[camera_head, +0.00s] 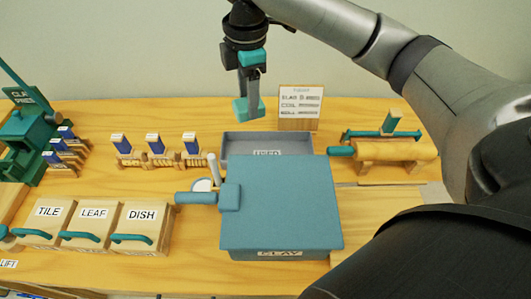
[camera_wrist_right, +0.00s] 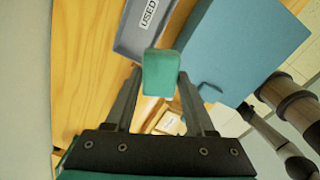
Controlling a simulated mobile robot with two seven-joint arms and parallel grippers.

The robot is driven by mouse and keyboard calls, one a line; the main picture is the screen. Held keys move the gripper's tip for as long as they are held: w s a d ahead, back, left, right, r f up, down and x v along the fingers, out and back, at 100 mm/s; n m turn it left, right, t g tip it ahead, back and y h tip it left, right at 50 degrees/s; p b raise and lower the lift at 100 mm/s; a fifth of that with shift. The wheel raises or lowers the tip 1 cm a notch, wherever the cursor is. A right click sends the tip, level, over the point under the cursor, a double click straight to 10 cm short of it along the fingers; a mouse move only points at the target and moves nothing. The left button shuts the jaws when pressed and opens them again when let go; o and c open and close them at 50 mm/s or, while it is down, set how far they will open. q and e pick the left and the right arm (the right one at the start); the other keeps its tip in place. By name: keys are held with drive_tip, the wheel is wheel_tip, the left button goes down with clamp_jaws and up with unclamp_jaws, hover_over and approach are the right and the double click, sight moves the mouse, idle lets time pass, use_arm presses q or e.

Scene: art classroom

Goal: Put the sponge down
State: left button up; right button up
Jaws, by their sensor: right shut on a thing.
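My right gripper (camera_head: 249,98) hangs down from above, over the back of the grey tray labelled USED (camera_head: 232,150). It is shut on a small teal block, which I take to be the sponge (camera_head: 242,110). In the right wrist view the sponge (camera_wrist_right: 161,75) sits between the tips of the two dark fingers, with the USED tray (camera_wrist_right: 133,48) beyond it. In the head view the sponge appears above the tray's back edge, apart from it. My left gripper is not in view.
A large blue CLAY box (camera_head: 285,205) stands in front of the tray. A small sign (camera_head: 300,108) stands behind it. A roller stand (camera_head: 395,155) is to the right; several blue-topped stamps (camera_head: 153,142) and boxes labelled TILE, LEAF and DISH (camera_head: 143,225) are to the left. The USED tray's visible floor looks empty.

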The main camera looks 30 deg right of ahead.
sight(267, 144)
drive_tip(key=n, duration=0.1)
drive_tip(key=w+d+n, duration=0.1)
drive_tip(key=n, duration=0.1)
drive_tip(key=shift+w+d+f, duration=0.1)
drive_tip(key=shift+d+f, duration=0.1)
drive_tip(key=w+d+f+n, duration=0.2)
drive_tip(key=d+n, duration=0.3)
drive_tip(key=n, duration=0.5)
drive_tip(key=shift+n, duration=0.4)
wheel_tip(267, 144, down, 20)
drive_tip(key=b, duration=0.5)
drive_tip(key=shift+w+d+r, duration=0.1)
drive_tip(key=shift+w+r, duration=0.05)
drive_tip(key=shift+r, duration=0.05)
drive_tip(key=shift+f, duration=0.2)
drive_tip(key=o, duration=1.3)
drive_tip(key=shift+r, duration=0.1)
